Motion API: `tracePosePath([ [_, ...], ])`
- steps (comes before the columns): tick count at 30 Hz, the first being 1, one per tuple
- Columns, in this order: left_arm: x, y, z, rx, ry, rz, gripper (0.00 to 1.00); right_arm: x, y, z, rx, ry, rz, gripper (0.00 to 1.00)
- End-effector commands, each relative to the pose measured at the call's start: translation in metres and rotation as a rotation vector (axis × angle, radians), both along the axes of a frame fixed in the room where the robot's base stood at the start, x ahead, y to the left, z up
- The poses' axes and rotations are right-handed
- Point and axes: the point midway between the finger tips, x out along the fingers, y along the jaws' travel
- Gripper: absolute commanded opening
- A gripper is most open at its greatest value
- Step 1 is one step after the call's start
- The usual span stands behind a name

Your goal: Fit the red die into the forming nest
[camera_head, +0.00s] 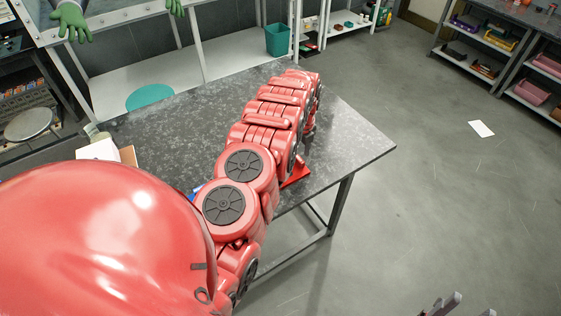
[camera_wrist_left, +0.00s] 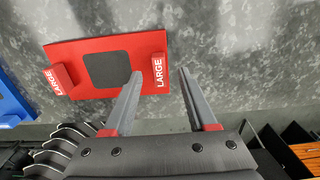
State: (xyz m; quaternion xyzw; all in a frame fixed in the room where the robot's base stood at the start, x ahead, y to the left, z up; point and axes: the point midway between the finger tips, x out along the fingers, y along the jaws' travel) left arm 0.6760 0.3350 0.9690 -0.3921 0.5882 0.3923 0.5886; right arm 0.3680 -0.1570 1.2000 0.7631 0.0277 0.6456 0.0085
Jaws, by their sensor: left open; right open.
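The red die (camera_wrist_left: 92,46) is a flat red plate with a dark square in its middle and two raised tabs marked LARGE. It lies on the grey speckled table. In the head view only a red part of it (camera_head: 297,174) shows beside my red arm. My left gripper (camera_wrist_left: 160,74) is open and empty. In the left wrist view its fingertips are at the plate's right edge, near the right tab; I cannot tell whether they touch. My right gripper (camera_head: 468,306) is open at the bottom edge of the head view, away from the table. I cannot make out the forming nest.
A blue piece (camera_wrist_left: 13,102) lies left of the red die in the left wrist view. A white and brown box (camera_head: 127,156) stands at the table's left side. The table's (camera_head: 350,142) right end is clear. My arm hides much of the table's middle.

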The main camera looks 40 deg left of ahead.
Motion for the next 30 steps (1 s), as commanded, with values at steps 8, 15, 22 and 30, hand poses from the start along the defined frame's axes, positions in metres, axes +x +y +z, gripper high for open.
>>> tracePosePath([
  [8,0.000,0.000,-0.015,0.000,-0.001,0.000,0.57,0.000,0.000,0.007,0.000,0.001,0.000,0.52],
  [15,0.000,0.000,-0.017,0.000,-0.001,0.000,0.54,0.000,0.000,0.007,0.000,0.000,0.000,0.52],
  [22,0.000,0.000,-0.017,-0.001,0.000,0.000,0.12,0.000,0.000,0.007,0.000,0.000,0.000,0.52],
  [30,0.000,0.000,-0.017,-0.001,0.000,0.000,0.00,0.000,0.000,0.007,0.000,0.000,0.000,0.52],
])
